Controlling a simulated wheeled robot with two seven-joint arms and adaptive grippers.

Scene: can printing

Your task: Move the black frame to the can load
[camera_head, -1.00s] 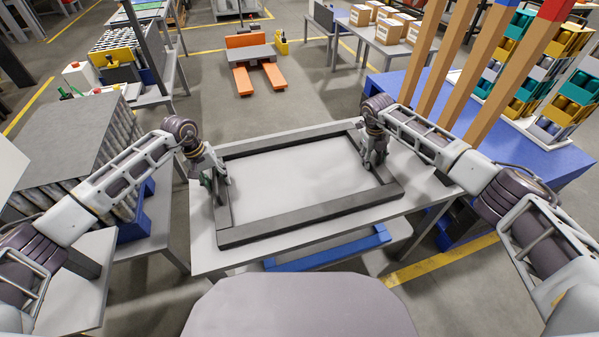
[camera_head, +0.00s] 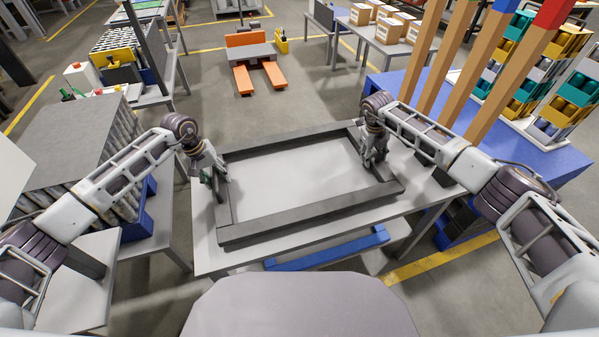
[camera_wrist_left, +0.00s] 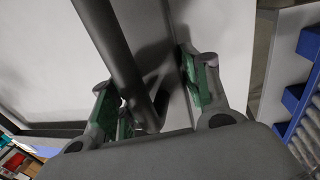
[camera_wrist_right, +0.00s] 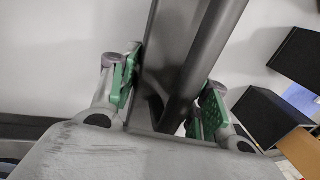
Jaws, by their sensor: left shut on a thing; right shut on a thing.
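The black frame (camera_head: 310,215) is a dark rectangle at the white table (camera_head: 290,183) in the middle of the head view. I cannot tell whether it rests on the table or is just above it. My left gripper (camera_head: 218,182) is shut on its left side bar, which also shows in the left wrist view (camera_wrist_left: 112,45). My right gripper (camera_head: 374,162) is shut on its right side bar, seen in the right wrist view (camera_wrist_right: 205,50). The can load (camera_head: 75,150), rows of cans under a grey top sheet on a blue pallet, stands at the left.
A blue table (camera_head: 530,160) with upright wooden posts (camera_head: 480,75) is at the right. An orange pallet truck (camera_head: 255,62) stands on the open floor behind the white table. A blue bar (camera_head: 325,250) lies below the white table's front edge.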

